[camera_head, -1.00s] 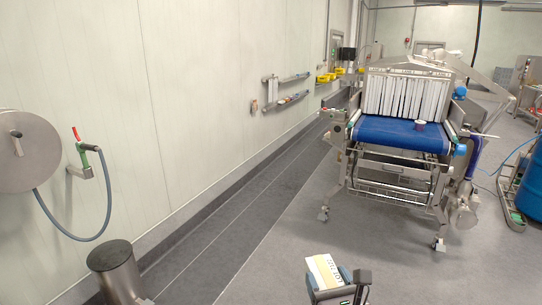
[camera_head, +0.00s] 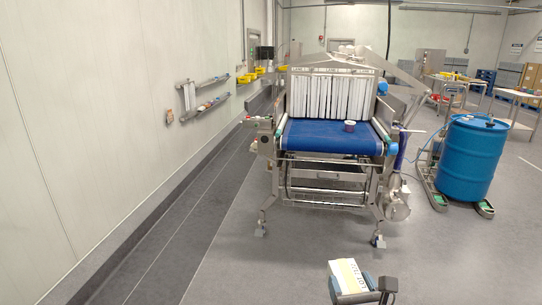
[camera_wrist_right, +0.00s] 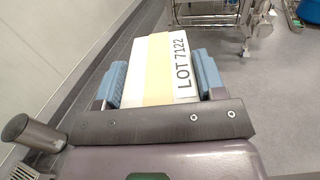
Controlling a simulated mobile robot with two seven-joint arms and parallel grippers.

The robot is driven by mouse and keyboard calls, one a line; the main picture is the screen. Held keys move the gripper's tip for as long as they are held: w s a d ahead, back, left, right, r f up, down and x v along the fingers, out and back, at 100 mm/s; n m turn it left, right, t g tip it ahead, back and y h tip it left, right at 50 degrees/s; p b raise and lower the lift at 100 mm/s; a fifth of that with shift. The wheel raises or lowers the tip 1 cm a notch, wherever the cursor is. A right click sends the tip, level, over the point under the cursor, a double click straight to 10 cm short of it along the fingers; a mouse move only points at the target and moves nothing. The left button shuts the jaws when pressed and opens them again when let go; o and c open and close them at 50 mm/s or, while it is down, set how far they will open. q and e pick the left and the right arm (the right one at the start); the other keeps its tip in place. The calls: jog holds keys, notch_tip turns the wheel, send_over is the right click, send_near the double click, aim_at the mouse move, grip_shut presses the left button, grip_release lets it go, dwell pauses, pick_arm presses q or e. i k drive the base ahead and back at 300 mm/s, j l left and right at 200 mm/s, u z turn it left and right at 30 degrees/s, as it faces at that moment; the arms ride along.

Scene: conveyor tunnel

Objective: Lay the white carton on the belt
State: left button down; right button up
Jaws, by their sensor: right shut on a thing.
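The white carton (camera_head: 349,277) is in my right gripper (camera_head: 358,285) at the bottom of the head view. The right wrist view shows the carton (camera_wrist_right: 156,72) between the two blue fingers of the gripper (camera_wrist_right: 160,82), with a tan strip and the print "LOT 7122" on its face. The gripper is shut on it. The blue belt (camera_head: 318,136) runs out of a steel conveyor tunnel ahead, well beyond the gripper. A small purple-and-white tub (camera_head: 349,126) stands on the belt toward the right. My left gripper is not in view.
White strip curtains (camera_head: 326,97) hang at the tunnel mouth. A blue drum (camera_head: 472,158) stands on a wheeled base to the right of the conveyor. Wall shelves (camera_head: 203,100) are on the left. The grey floor before the conveyor is clear.

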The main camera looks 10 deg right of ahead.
aim_at(314, 129)
jog(key=i+z, duration=0.3)
jog(key=i, duration=1.25)
jog(key=i+l, duration=0.15)
jog(key=i, duration=0.4)
jog(key=j+u, duration=0.05)
